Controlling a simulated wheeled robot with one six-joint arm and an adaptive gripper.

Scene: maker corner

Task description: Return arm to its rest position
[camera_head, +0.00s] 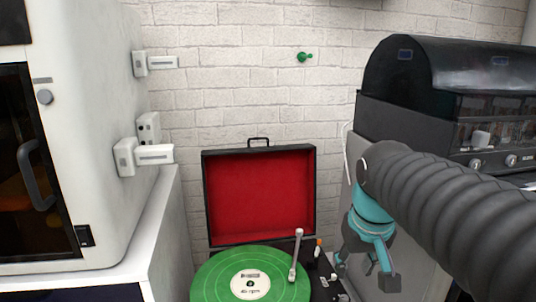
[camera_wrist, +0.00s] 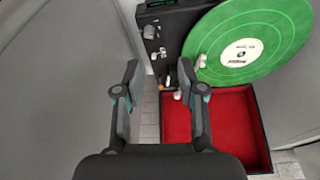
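My gripper (camera_head: 366,270) hangs at the right of the head view, pointing down, with my dark ribbed arm reaching in from the right edge. It is just right of the record player. In the wrist view my gripper (camera_wrist: 158,80) has its two fingers well apart, with nothing between them. The record player's open red-lined lid (camera_head: 260,195) stands upright against the wall, and the lid also shows in the wrist view (camera_wrist: 235,120). A green record (camera_head: 213,281) lies on the player, and the white tonearm (camera_head: 296,254) is at its right side.
A dark domed machine (camera_head: 410,75) on a grey cabinet stands right, close behind my arm. A white machine with a dark door (camera_head: 100,120) stands left on a white counter (camera_head: 150,250). A green wall hook (camera_head: 304,57) is above the lid.

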